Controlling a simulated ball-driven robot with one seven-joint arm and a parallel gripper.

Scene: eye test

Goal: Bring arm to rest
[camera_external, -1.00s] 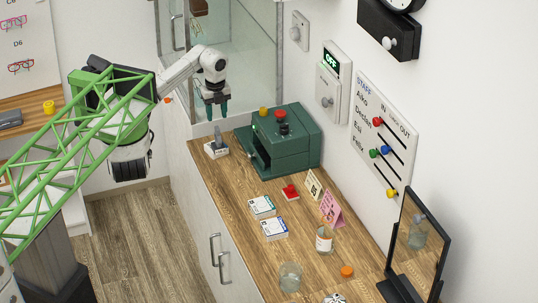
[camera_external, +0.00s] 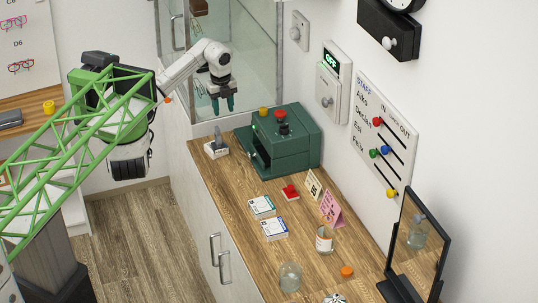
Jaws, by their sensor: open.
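The green machine has a red button (camera_external: 281,114) on top. Two card stacks (camera_external: 262,207), a red-topped pad (camera_external: 290,192), a pink folded sign (camera_external: 331,208), jars (camera_external: 290,277) and a mirror (camera_external: 418,245) stand along the counter. A wall board (camera_external: 383,135) hangs at right.

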